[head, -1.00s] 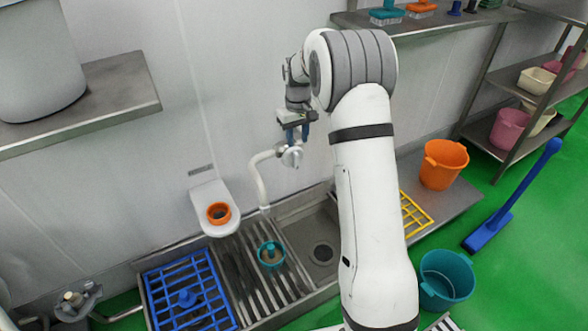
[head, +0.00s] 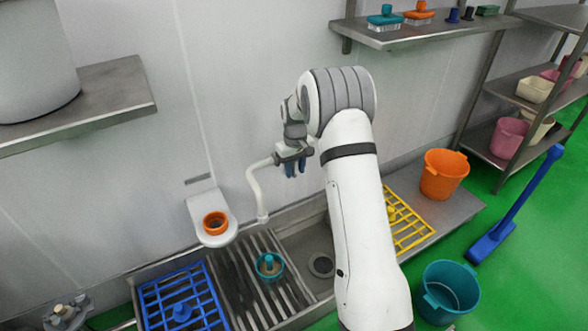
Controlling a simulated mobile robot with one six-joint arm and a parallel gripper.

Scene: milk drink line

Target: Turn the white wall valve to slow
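The white wall valve shows as a curved white spout pipe (head: 254,184) coming off the wall above the sink, its open end pointing down. Its round knob is mostly hidden behind my gripper (head: 295,168). The gripper points down with its blue fingers right at the knob's place, just right of the pipe's top bend. I cannot tell whether the fingers touch the knob or how far apart they are. The valve's setting and any marks on it are not visible.
Below is a steel sink (head: 321,264) with slatted drainboard, a blue rack (head: 182,300) and a yellow rack (head: 408,222). A white wall holder (head: 211,220) with an orange ring sits left of the spout. A shelf (head: 400,36) is above right; an orange bucket (head: 443,174) stands right.

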